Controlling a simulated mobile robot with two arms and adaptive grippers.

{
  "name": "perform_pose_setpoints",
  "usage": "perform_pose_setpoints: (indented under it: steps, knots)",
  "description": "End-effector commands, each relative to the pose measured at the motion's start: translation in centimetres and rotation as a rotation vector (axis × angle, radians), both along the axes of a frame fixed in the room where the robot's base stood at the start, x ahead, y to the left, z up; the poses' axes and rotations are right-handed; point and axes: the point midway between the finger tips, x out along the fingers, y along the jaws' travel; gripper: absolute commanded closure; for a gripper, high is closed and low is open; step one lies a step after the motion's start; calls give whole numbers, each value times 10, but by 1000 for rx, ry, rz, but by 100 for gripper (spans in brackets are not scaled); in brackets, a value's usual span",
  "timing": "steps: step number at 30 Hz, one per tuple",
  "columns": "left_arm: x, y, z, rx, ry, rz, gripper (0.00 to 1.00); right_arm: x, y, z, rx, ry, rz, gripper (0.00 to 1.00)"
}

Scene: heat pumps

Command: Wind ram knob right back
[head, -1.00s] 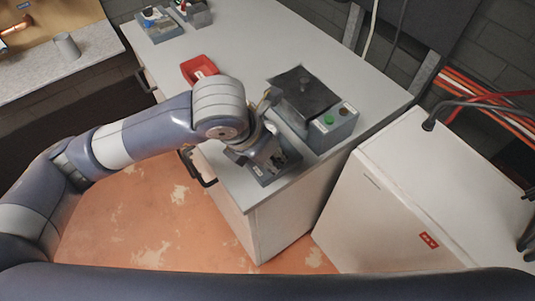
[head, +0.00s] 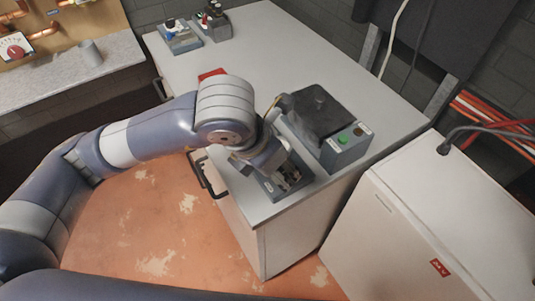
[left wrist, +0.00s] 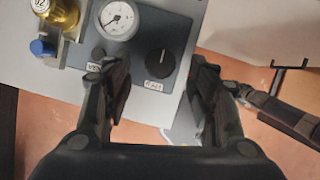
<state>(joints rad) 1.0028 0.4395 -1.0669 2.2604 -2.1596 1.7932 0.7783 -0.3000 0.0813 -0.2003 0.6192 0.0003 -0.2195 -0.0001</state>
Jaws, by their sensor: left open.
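The ram knob (left wrist: 160,63) is a round black knob with a white pointer line and a small label below it, on a dark grey panel (left wrist: 137,60) in the left wrist view. My left gripper (left wrist: 160,75) is open, with one finger on each side of the knob in the picture. I cannot tell whether the fingers touch it. In the head view, my left gripper (head: 288,178) is over the small unit at the bench's near corner and hides most of it.
A dial gauge (left wrist: 117,20) and a smaller vent knob (left wrist: 98,54) are left of the ram knob. A grey box (head: 345,146) with a green button stands just behind the gripper. A red tray (head: 212,74) lies partly behind my arm. The bench middle is clear.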

Motion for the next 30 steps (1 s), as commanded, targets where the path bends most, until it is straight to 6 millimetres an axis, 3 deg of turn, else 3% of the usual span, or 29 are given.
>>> perform_pose_setpoints:
  steps: [6,12,30]
  knots:
    - [-13,12,45,-1,-5,-1,47,0,1,0,1,-1,0,60]
    - [-21,19,71,0,-1,0,47,0,1,0,1,-1,-1,60]
    - [-24,22,78,0,1,1,47,0,1,0,1,-1,-1,60]
